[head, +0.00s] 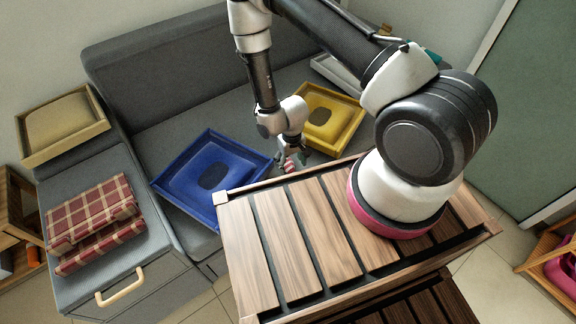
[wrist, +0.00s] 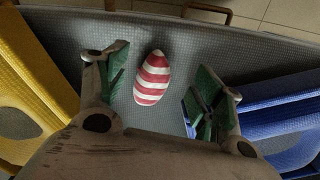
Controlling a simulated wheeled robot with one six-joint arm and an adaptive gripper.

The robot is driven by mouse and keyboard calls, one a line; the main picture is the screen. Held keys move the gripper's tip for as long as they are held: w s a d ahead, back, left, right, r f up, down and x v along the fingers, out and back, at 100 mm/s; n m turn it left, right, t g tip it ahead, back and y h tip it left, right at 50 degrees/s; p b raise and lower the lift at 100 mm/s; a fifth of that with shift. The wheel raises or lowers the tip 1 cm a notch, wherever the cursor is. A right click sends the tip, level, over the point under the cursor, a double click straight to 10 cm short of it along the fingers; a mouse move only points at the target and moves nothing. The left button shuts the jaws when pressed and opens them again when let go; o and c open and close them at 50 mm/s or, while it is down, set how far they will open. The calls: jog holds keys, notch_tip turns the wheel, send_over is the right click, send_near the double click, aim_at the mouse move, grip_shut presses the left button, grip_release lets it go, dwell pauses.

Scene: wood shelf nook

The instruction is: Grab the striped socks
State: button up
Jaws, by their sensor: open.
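The striped socks (wrist: 153,78) show in the wrist view as a red and white striped rolled bundle. They lie on the grey seat between the yellow tray and the blue tray. My gripper (wrist: 160,88) is open, with one green-padded finger on each side of the socks and a gap on both sides. In the head view my gripper (head: 290,160) points down between the two trays. Only a small red and white part of the socks (head: 291,164) shows there; the rest is hidden by the gripper.
The blue tray (head: 168,178) and yellow tray (head: 357,116) flank the gripper on the grey sofa (head: 165,125). My slatted wooden deck is in front. A plaid folded cloth (head: 95,215) and a tan box (head: 62,125) sit at the left.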

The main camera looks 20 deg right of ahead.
aim_at(291, 167)
jog(key=f, duration=0.5)
jog(key=shift+w+d, duration=0.1)
jog(key=shift+w, duration=0.1)
jog(key=c, duration=1.1)
